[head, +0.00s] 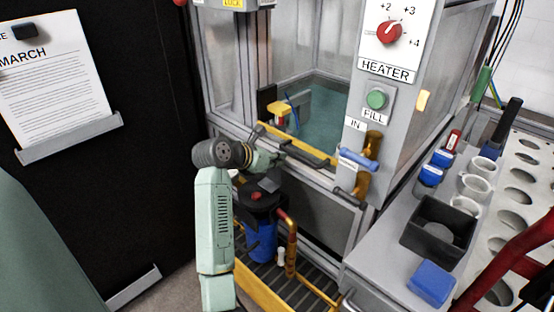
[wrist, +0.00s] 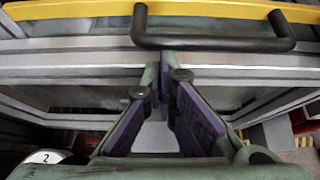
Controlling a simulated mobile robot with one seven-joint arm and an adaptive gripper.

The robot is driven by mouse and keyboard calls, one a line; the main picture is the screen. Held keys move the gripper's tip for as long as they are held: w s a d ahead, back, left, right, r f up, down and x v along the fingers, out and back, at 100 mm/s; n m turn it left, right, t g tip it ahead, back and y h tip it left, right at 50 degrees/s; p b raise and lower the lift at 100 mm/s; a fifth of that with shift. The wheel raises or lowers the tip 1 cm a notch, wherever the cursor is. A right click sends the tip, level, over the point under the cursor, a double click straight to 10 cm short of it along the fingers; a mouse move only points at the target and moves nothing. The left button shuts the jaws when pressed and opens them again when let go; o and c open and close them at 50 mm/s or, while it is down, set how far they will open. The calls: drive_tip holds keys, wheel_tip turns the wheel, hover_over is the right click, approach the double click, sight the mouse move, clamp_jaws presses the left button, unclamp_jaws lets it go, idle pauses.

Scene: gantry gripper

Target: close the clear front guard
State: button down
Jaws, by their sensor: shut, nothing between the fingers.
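The front guard's yellow edge bar (head: 300,147) crosses the lower front of the tank enclosure, with a dark handle on it. In the wrist view the yellow bar (wrist: 80,10) runs along the top and the black handle (wrist: 215,43) hangs in front of it. My gripper (head: 280,153) is at the handle in the head view. In the wrist view my gripper (wrist: 167,62) has its fingertips together and empty, just below the handle's bar. I cannot tell whether they touch it. The clear pane itself is hard to make out.
A post right of the opening carries a red heater knob (head: 390,32), a green fill button (head: 376,99) and a blue-handled valve (head: 360,159). Below stand a blue filter housing (head: 262,243) and copper pipe. A bench with a black bin (head: 438,229) is at right.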

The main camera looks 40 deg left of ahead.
wheel_tip(320, 180, up, 33)
drive_tip(key=p, duration=1.4)
drive_tip(key=shift+r, duration=0.15)
drive_tip(key=shift+r, duration=0.15)
